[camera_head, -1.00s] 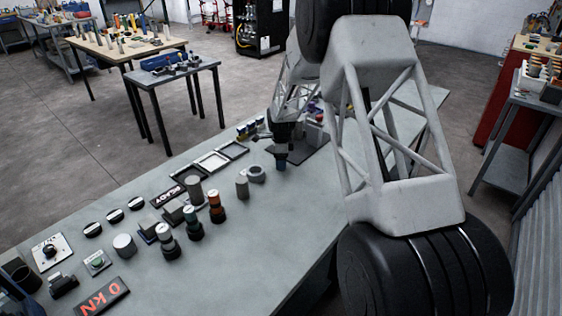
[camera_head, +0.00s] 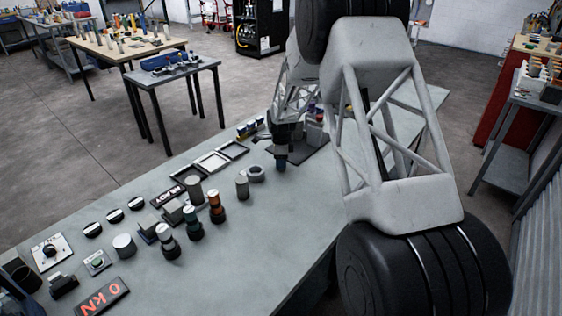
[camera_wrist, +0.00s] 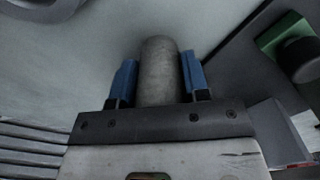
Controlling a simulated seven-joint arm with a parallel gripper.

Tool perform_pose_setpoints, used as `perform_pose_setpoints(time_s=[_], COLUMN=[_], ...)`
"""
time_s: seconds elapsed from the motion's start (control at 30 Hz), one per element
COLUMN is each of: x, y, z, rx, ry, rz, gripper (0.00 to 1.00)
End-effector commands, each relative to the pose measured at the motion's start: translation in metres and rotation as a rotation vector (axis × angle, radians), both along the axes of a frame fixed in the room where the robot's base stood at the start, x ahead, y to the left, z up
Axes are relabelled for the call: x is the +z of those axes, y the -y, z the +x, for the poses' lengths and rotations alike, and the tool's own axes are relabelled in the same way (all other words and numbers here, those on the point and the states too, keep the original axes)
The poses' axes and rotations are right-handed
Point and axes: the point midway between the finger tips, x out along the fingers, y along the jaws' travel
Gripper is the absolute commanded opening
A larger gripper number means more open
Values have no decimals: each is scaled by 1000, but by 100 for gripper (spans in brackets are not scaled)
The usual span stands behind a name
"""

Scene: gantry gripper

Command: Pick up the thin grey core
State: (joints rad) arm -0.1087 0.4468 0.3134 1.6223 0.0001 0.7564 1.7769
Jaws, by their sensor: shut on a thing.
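The thin grey core (camera_wrist: 159,70) is a plain grey cylinder standing between the two blue fingers in the wrist view. My gripper (camera_wrist: 160,82) is shut on it, with one finger against each side. In the head view my gripper (camera_head: 281,160) is low over the far part of the bench, just right of a grey ring. The core is hard to make out there, being small and dark against the fingers. I cannot tell whether its lower end touches the bench.
A dark plate (camera_head: 300,152) lies behind my gripper. The bench's right front is clear.

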Motion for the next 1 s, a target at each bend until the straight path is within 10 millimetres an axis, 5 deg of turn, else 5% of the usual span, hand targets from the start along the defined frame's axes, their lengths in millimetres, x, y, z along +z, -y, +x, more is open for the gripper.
perform_pose_setpoints(time_s=[0.47,0.8,1.0], x=[4,38,38], y=[0,0,3], z=[0,1,-24], rx=[0,0,0], ry=[1,1,-2], rz=[0,0,0], gripper=[11,11,11])
